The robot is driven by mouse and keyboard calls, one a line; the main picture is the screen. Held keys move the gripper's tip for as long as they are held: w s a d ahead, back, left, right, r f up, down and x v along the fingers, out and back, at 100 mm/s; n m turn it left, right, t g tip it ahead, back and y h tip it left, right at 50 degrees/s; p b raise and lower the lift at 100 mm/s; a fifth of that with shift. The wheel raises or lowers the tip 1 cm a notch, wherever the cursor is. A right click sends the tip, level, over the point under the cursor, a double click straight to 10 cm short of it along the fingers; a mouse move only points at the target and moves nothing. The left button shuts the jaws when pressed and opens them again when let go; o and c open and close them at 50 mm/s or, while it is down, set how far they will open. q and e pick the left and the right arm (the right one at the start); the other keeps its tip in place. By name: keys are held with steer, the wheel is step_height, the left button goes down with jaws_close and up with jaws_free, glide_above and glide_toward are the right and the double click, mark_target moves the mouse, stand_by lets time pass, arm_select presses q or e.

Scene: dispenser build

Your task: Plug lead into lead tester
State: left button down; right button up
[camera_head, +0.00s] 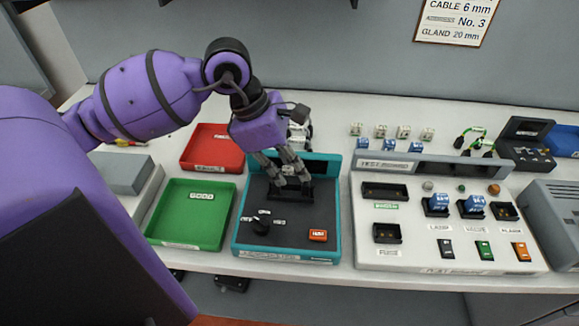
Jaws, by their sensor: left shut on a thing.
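My left gripper (293,183) reaches down over the black block (274,193) at the back of a teal-rimmed station (237,243). The station has a black knob (262,221) and an orange button (318,235). Green-and-black leads (471,141) lie at the back right, beside a black device with a raised lid (525,145). Labels are too small to show which unit is the lead tester. My right gripper is not in view.
A red tray (207,165) and a green tray (187,235) stand left of the teal station. A white panel (410,250) with sockets, blue parts and switches stands to its right. Several small blocks (403,132) line the back. A grey box (555,222) is at the far right.

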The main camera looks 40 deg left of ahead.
arm_select(q)
steer(key=shift+f, duration=0.35)
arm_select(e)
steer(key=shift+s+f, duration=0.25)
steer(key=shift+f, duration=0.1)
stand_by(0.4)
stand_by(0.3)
arm_select(q)
steer(key=c, duration=1.7)
jaws_free()
steer(key=shift+c, duration=0.2)
steer(key=shift+o, duration=0.5)
steer(key=o, duration=0.3)
steer(key=shift+r, duration=0.15)
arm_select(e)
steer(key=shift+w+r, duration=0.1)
arm_select(q)
steer(key=shift+r+p, duration=1.1)
steer(key=shift+r, duration=2.25)
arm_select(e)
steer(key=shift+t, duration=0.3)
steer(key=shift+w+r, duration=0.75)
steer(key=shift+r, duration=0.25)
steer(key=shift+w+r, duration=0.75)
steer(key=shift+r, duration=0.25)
